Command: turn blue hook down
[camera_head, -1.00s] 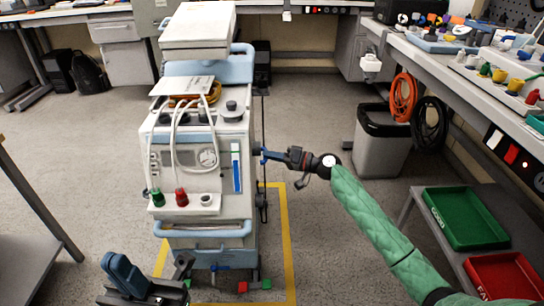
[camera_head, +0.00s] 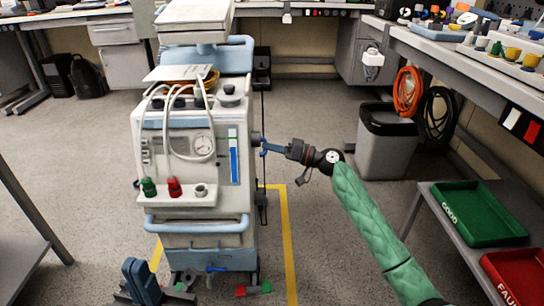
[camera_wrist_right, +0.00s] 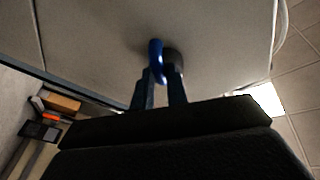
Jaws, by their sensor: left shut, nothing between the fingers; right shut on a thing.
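The blue hook (camera_wrist_right: 156,58) shows in the right wrist view, beside a dark round knob (camera_wrist_right: 174,62) at the pale side panel. My right gripper (camera_head: 266,149) is at the right side of the pump cart (camera_head: 196,226) in the head view. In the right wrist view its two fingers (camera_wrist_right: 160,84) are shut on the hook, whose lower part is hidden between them. I cannot tell which way the hook's tip points.
The cart carries a gauge (camera_head: 202,145) and looped white hoses. A grey bin (camera_head: 386,150) stands to the right. Green (camera_head: 478,216) and red (camera_head: 520,276) trays sit on a low shelf at far right. Floor between cart and shelf is open.

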